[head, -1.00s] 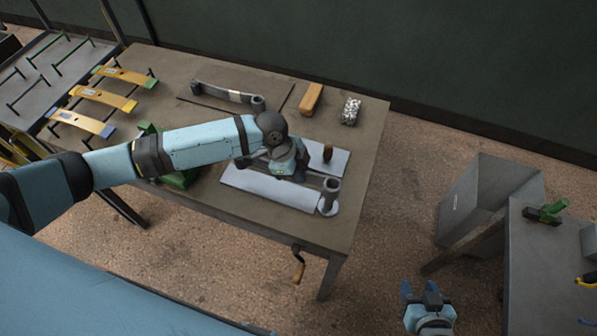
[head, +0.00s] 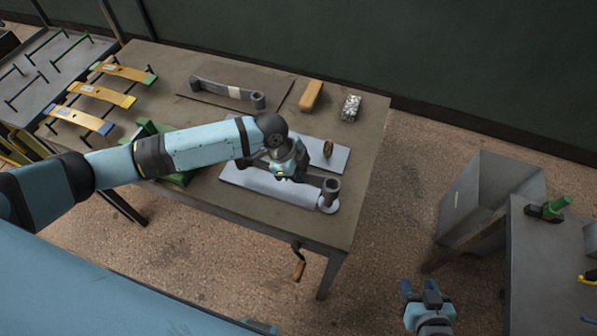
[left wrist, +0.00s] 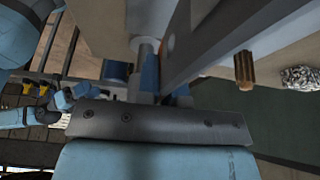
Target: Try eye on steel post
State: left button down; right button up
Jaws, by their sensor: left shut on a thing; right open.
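My left gripper (head: 287,176) reaches over the white mat (head: 250,181) on the bench and is shut on a dark grey leaf spring (head: 311,180). The spring also shows as a broad grey bar in the left wrist view (left wrist: 225,45). Its right end meets a grey upright cylinder, the steel post with the spring's eye (head: 331,188), above a round pale base. I cannot tell how far the eye is around the post. The jaws hide part of the spring. My right gripper (head: 422,290) is open and empty, low over the floor.
A small brown piece (head: 328,149) stands behind the arm. Another spring (head: 228,92), a tan block (head: 311,96) and a silvery wad (head: 351,107) lie farther back. Yellow springs (head: 103,94) lie at left. A grey bin (head: 470,195) and second table (head: 545,260) are at right.

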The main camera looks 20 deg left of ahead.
aim_at(298, 191)
pick_arm(q)
jog(key=shift+f+b, duration=1.3)
jog(key=shift+f, duration=1.2)
jog(key=c, duration=1.2)
grip_release()
jog(key=shift+s+f, duration=0.1)
jog(key=shift+f, duration=0.05)
jog(key=b+v, duration=0.1)
jog(key=v, duration=1.3)
jog(key=shift+d, duration=0.1)
